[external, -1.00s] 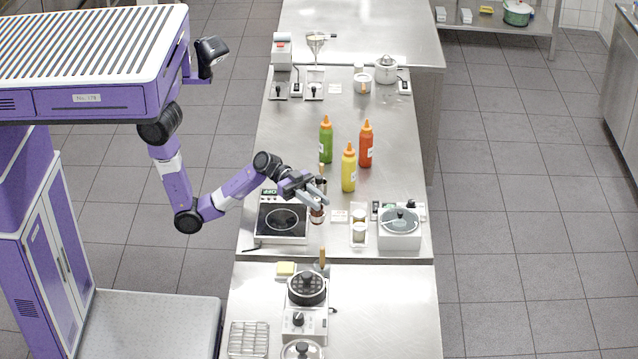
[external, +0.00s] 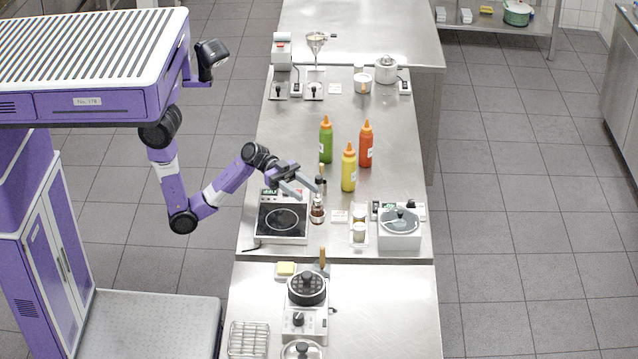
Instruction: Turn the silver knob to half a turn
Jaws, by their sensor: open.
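My gripper (external: 310,190) is open and empty, with its two fingers apart. It hangs above the steel counter (external: 385,180), just above and left of a small dark jar (external: 317,212) and left of the yellow bottle. No clearly silver knob can be singled out at this size. Dark knobs show on two small boxes at the back of the counter, a grey one (external: 279,90) and a white one (external: 314,91). Another dark knob (external: 298,319) is on the front of the burner unit on the near counter. Their pointer angles are too small to read.
Green (external: 326,140), red (external: 365,145) and yellow (external: 349,170) bottles stand mid-counter. A hotplate (external: 282,222) lies below my gripper. A lidded grey appliance (external: 400,232) stands right of it. The counter between the bottles and the back boxes is fairly clear.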

